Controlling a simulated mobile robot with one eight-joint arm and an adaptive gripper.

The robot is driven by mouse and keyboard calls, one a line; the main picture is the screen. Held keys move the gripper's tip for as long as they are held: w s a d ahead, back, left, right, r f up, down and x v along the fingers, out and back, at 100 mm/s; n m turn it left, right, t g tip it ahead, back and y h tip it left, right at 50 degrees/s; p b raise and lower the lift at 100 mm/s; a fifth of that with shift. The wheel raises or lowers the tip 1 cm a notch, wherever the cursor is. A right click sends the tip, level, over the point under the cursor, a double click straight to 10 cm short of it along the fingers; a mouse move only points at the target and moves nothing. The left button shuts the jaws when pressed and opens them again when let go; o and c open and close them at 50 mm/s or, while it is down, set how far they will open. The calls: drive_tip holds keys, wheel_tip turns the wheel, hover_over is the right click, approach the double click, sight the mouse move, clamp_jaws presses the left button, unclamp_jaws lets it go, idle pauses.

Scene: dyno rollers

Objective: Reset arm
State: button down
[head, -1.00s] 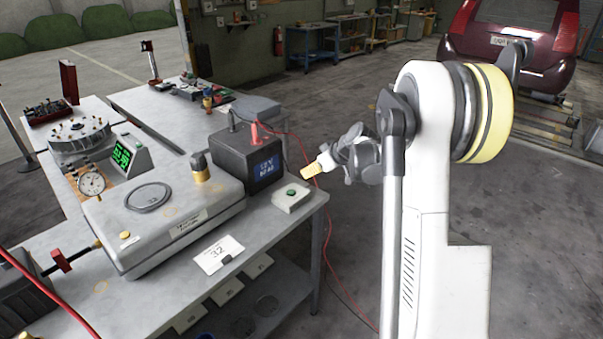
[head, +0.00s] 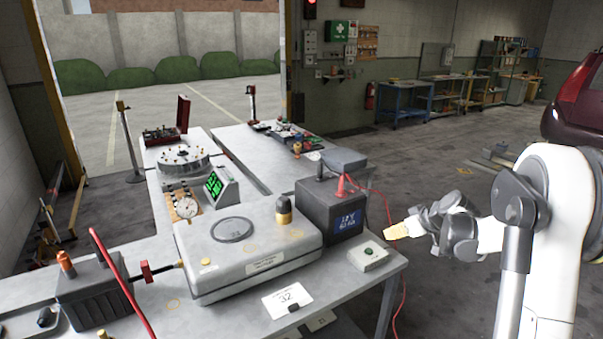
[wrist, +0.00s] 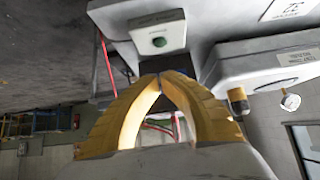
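My gripper (head: 390,233) is at the right of the bench in the head view, just beyond the bench's right edge, with yellow fingers pointing left. In the wrist view my gripper (wrist: 161,76) has its two yellow fingertips together, with nothing visible between them. A small white box with a green button (head: 367,256) sits near the bench corner, a little left of and below the gripper. It also shows ahead of the fingertips in the wrist view (wrist: 159,34). My white arm rises at the right of the head view.
The bench (head: 230,313) carries a grey case (head: 255,262), a dark box with a blue display (head: 328,208), a card marked 32 (head: 287,299), a dial gauge (head: 187,207) and a green readout (head: 214,185). A red cable hangs by the bench's right edge. Open floor lies beyond it.

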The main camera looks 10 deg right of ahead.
drive_tip(key=s+a+r+m+g+h, duration=0.1)
drive_tip(key=s+a+r, duration=0.4)
drive_tip(key=s+a, duration=0.25)
drive_tip(key=s+a+r+m, duration=0.1)
drive_tip(key=s+a+r, duration=0.45)
drive_tip(key=a, duration=0.25)
drive_tip(key=s+a+f+m+h, duration=0.1)
drive_tip(key=s+a, duration=0.2)
drive_tip(key=s, duration=0.7)
drive_tip(key=s+a+f+m+h, duration=0.1)
drive_tip(key=s+a, duration=0.3)
drive_tip(key=s, duration=0.6)
drive_tip(key=shift+f+b, duration=0.45)
